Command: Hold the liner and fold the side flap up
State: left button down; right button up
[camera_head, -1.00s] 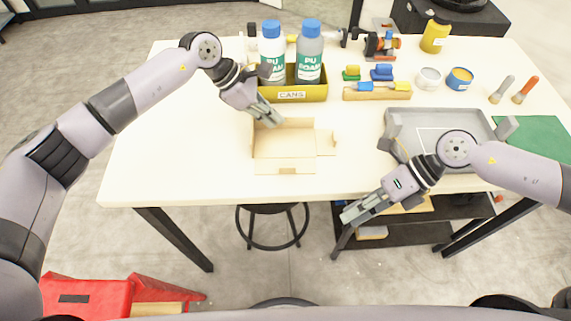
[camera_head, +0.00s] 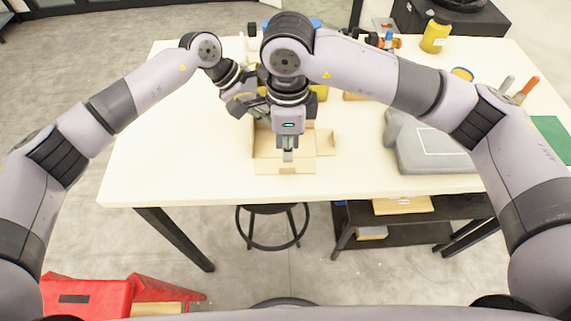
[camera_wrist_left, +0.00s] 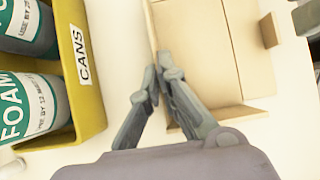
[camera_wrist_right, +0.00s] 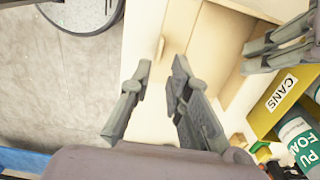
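The liner (camera_head: 268,148) is a tan cardboard piece on the white table. Its right flap (camera_head: 325,143) lies outward, and its front flap (camera_head: 262,167) extends toward the table's front edge. My left gripper (camera_wrist_left: 160,70) has its fingertips closed together on the liner's thin upright wall (camera_wrist_left: 150,25) at the can side. In the head view its tips are hidden behind my right arm. My right gripper (camera_wrist_right: 160,72) is open and empty, pointing down over the front part of the liner. The liner also shows in the right wrist view (camera_wrist_right: 215,45).
The yellow cans bin (camera_wrist_left: 85,90) with foam cans stands close behind the liner, largely hidden by my right arm in the head view. A grey tray (camera_head: 435,155) lies to the right. The table left of the liner is clear.

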aim_at(288, 167)
jog(key=shift+f, duration=3.3)
jog(key=shift+c, duration=0.4)
grip_shut()
